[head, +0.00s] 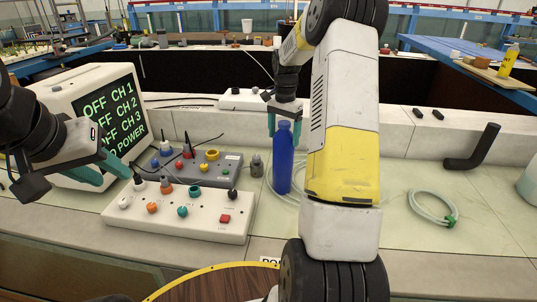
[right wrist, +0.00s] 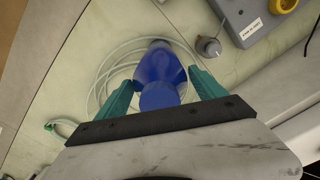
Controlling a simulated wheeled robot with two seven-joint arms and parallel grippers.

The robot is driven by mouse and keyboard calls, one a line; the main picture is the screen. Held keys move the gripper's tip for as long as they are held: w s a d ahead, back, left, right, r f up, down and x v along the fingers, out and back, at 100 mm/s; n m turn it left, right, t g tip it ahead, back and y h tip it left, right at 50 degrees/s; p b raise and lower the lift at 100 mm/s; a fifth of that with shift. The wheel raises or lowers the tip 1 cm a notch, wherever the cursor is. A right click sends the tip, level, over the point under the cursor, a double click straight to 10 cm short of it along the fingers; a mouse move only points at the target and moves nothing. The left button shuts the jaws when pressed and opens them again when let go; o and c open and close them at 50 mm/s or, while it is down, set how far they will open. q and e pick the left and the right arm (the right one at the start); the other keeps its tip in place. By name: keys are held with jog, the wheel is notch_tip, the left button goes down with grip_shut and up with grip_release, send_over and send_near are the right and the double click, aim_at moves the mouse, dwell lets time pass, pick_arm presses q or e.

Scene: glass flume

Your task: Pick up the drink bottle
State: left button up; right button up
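The drink bottle (head: 283,160) is blue and stands upright on the bench, beside a coil of pale tubing. My right gripper (head: 284,122) is above it with its teal fingers open around the bottle's top. In the right wrist view the bottle (right wrist: 160,75) shows between the two open fingers of my right gripper (right wrist: 163,92), with a gap visible on each side. My left gripper (head: 106,172) is at the left, in front of the display box, with its teal fingers apart and nothing seen between them.
A white control box (head: 180,222) with knobs and a grey box (head: 228,165) stand left of the bottle. A display box (head: 92,110) is at far left. Coiled tubing (head: 432,208) and a black bent pipe (head: 474,150) lie to the right. Bench space around the right tubing is mostly clear.

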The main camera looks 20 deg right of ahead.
jog(key=c, duration=1.5)
jog(key=shift+r, duration=0.1)
